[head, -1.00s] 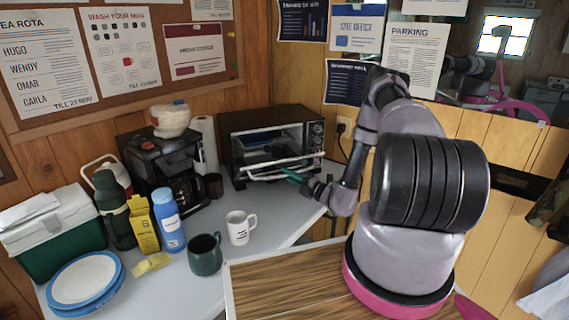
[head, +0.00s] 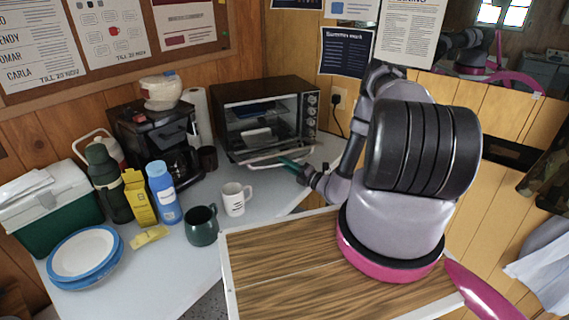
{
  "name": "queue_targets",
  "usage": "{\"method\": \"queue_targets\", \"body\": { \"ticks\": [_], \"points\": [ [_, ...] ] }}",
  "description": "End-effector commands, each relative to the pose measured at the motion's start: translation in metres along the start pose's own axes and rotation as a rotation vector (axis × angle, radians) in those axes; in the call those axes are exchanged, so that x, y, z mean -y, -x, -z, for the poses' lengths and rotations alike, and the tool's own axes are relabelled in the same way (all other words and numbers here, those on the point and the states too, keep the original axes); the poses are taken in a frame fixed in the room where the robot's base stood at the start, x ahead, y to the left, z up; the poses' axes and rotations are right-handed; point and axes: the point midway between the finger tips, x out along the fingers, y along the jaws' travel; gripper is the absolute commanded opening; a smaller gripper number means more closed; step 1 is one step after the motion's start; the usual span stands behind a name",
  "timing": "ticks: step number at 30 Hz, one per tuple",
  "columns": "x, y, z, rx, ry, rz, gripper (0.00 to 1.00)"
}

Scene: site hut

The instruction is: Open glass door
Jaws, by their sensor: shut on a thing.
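The toaster oven (head: 232,106) stands at the back of the grey counter, against the corner. Its glass door (head: 262,157) is hinged low and tipped down and outward, and the dark inside shows above it, with a pale thing within. The door's pale bar handle (head: 265,166) runs along its outer edge. My gripper (head: 288,162), with teal fingers, reaches in from the right and is shut on the handle near its right end. The fingertips are small here, so the exact contact is hard to see.
A coffee maker (head: 160,140) and paper roll stand left of the oven. A white mug (head: 234,200), a dark green mug (head: 201,226) and a blue bottle (head: 163,192) stand in front. A wood-grain top (head: 290,265) lies below my arm. Some counter before the oven is free.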

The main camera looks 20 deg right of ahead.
Motion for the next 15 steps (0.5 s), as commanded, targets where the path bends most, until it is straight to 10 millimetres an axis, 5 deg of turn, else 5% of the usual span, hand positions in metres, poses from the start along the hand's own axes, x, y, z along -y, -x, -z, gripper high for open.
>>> {"method": "queue_targets", "body": {
  "ticks": [4,5,7,15],
  "points": [
    [-0.0001,0.0001,0.0000,0.000,-0.001,0.000,0.00],
    [-0.0001,0.0001,0.0000,0.000,-0.001,0.000,0.25],
    [-0.0001,0.0001,-0.0001,0.000,-0.001,0.000,0.50],
    [-0.0001,0.0025,-0.0004,0.001,-0.001,0.000,0.50]
  ]
}}
